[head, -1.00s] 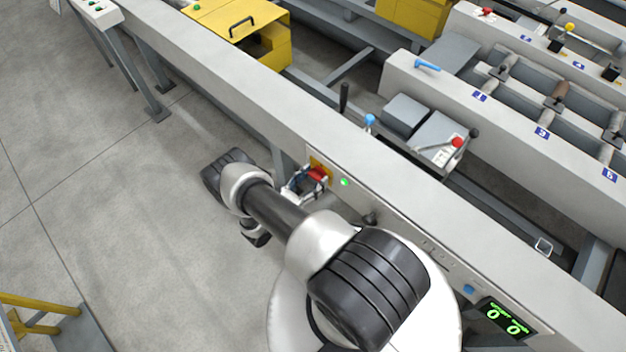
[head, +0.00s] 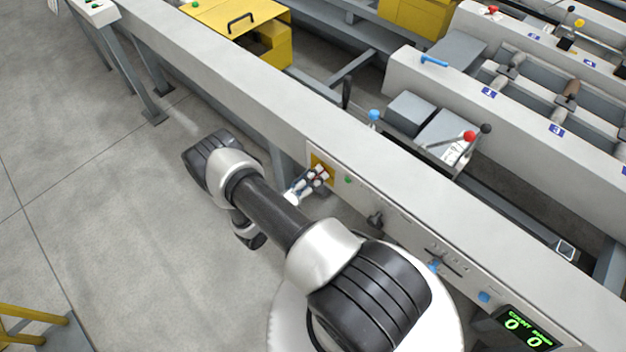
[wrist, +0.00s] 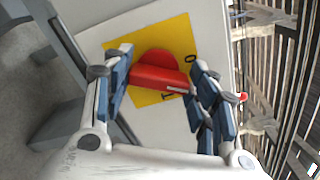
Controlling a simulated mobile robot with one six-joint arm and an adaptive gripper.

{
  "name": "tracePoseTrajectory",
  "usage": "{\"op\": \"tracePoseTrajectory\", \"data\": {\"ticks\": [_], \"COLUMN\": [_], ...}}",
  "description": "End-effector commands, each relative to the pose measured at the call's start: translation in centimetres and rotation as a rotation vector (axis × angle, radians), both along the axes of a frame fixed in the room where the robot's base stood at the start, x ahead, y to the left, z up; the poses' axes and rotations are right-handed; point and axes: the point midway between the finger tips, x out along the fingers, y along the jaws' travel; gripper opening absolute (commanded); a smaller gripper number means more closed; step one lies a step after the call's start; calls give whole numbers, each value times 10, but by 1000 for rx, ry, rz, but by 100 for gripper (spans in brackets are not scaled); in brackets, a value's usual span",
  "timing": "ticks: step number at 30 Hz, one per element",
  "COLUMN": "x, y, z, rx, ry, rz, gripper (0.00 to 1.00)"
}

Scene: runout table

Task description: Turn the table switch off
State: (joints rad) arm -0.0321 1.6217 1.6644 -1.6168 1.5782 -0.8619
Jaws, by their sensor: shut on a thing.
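The table switch is a red rotary handle (wrist: 158,78) on a yellow plate (wrist: 177,36) marked 0 and I, seen in the wrist view. In the head view the yellow plate (head: 320,163) sits on the table's front side, and my gripper mostly hides the red handle. My gripper (wrist: 162,62) has one finger at each end of the handle and is shut on it; it also shows in the head view (head: 316,177). The handle's bar lies roughly across between the fingers. I cannot tell exactly which mark it points to.
A small dark green lamp (head: 348,180) is right of the plate. Further right on the panel are a black knob (head: 376,219), a blue button (head: 484,297) and a green counter display (head: 527,329). Levers stand behind the table beam (head: 240,100). Open floor lies left.

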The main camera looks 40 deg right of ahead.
Motion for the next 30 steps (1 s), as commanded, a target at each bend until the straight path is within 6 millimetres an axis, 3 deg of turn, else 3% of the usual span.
{"op": "tracePoseTrajectory", "data": {"ticks": [15,30], "x": [1,1], "y": [0,0], "z": [-2,-2], "rx": [-31,-44], "ry": [425,576], "rz": [-2,-2], "gripper": [29,29]}}
